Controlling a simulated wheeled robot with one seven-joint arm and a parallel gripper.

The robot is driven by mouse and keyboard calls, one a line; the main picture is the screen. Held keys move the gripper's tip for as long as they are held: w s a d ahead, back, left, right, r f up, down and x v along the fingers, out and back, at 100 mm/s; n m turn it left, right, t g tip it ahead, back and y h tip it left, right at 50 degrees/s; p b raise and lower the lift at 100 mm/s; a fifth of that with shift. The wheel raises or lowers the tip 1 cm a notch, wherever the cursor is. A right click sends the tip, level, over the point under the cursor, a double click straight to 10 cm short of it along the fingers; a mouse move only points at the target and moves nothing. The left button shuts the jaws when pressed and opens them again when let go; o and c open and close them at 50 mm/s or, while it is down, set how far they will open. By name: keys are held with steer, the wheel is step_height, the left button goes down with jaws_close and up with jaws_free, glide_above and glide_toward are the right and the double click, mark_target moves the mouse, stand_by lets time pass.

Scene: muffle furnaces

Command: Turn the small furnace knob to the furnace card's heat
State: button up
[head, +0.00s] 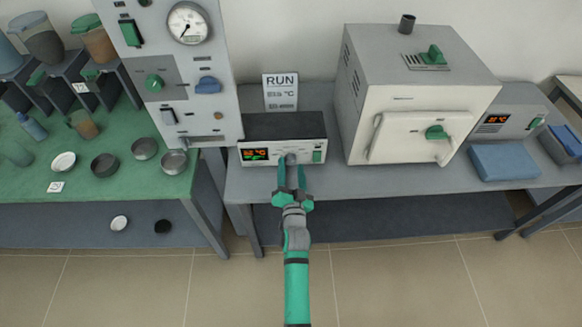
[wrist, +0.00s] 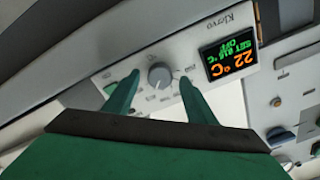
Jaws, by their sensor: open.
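The small furnace's control box (head: 283,151) stands on the grey bench, with a dark top and pale front. Its round grey knob (wrist: 160,75) shows in the wrist view, between and just beyond my open fingertips. My gripper (head: 291,172) is in front of the box; contact with the knob cannot be told.
A larger white furnace (head: 413,100) stands right of the box, with another controller (head: 507,118) and a blue block (head: 502,162) beyond. A tall grey panel with a gauge (head: 188,23) is at left, beside a green table (head: 120,190) holding dishes and jars.

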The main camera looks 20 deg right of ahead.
steer(key=v, duration=1)
stand_by(0.3)
steer(key=s+a+f+n+y, duration=0.1)
steer(key=s+a+n, duration=0.1)
steer(key=s+a, duration=0.45)
steer(key=s+a+f+n+y, duration=0.1)
steer(key=s+a+n, duration=0.15)
steer(key=s, duration=0.75)
steer(key=s+a+r+n+g+y, duration=0.1)
steer(key=s+a+r+n, duration=0.1)
steer(key=s, duration=0.6)
steer(key=s+a+r+n+g+y, duration=0.1)
steer(key=s+a+r+n+y, duration=0.1)
steer(key=s+a+r, duration=0.3)
steer(key=s+n, duration=0.1)
steer(key=s, duration=0.3)
steer(key=shift+s+a+r, duration=0.35)
steer(key=shift+n, duration=0.35)
